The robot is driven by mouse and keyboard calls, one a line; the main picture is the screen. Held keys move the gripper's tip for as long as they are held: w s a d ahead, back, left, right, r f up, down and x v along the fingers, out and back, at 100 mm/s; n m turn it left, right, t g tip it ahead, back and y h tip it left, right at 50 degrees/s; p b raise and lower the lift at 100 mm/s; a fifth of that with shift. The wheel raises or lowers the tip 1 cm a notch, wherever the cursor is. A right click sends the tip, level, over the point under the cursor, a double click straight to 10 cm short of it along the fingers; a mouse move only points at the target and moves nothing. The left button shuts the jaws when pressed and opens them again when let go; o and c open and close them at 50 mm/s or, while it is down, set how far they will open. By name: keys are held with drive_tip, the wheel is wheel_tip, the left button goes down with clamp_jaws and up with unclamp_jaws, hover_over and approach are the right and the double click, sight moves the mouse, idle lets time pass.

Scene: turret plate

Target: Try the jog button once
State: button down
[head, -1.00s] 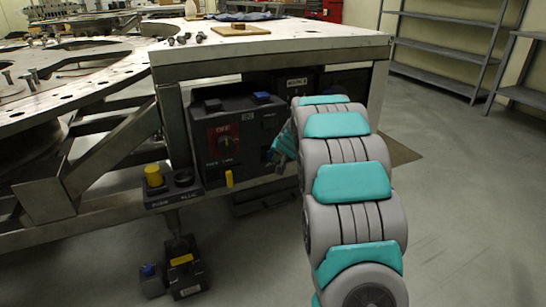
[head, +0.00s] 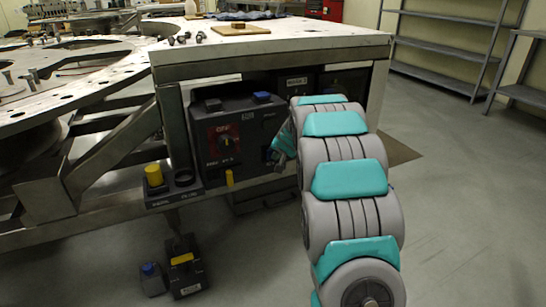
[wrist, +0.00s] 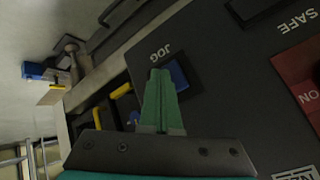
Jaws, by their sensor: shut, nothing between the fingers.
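The dark control box (head: 209,177) stands under the plate's end, with a red switch panel (head: 224,142) on its front. The blue jog button (wrist: 179,75) shows in the wrist view beside the JOG label (wrist: 160,52), partly hidden behind my fingers. A bit of its blue (head: 268,154) also shows in the head view, left of my fingers. My gripper (wrist: 160,72) is shut and empty, its green fingertips overlapping the button's left edge in the wrist view. In the head view my gripper (head: 280,158) is close to the box's front right. I cannot tell whether the tips touch the button.
A yellow-marked block (head: 184,262) and a blue-topped block (head: 151,278) are on the floor. The metal table top (head: 270,43) overhangs the box.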

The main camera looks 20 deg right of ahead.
drive_tip(key=shift+s, duration=0.15)
drive_tip(key=shift+s+b, duration=0.7)
drive_tip(key=shift+s, duration=0.2)
drive_tip(key=s+b, duration=0.2)
drive_tip(key=s, duration=0.3)
drive_tip(key=shift+d+b, duration=0.1)
drive_tip(key=shift+b, duration=0.3)
